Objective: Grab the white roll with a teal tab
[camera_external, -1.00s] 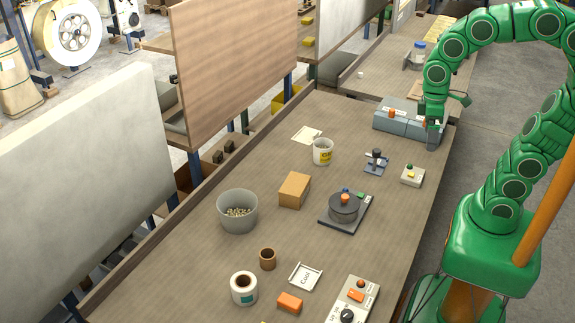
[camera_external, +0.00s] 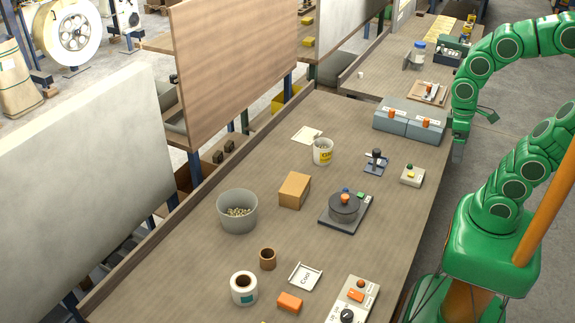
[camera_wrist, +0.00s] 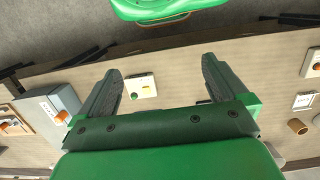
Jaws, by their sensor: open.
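The white roll with a teal tab (camera_external: 243,288) stands on the near end of the bench in the external view. Its brown core hole faces up and the teal tab is on its side. My gripper (camera_external: 458,150) hangs off the right edge of the bench, near the grey boxes and far from the roll. In the wrist view my gripper (camera_wrist: 160,85) has its two dark fingers apart with nothing held. I cannot make out the roll in the wrist view.
Near the roll are a brown ring (camera_external: 268,259), an orange block (camera_external: 290,303), a white card holder (camera_external: 305,277) and a control panel (camera_external: 352,302). A grey bucket (camera_external: 237,213), a cardboard box (camera_external: 294,190) and a round dark device (camera_external: 343,207) stand further up the bench.

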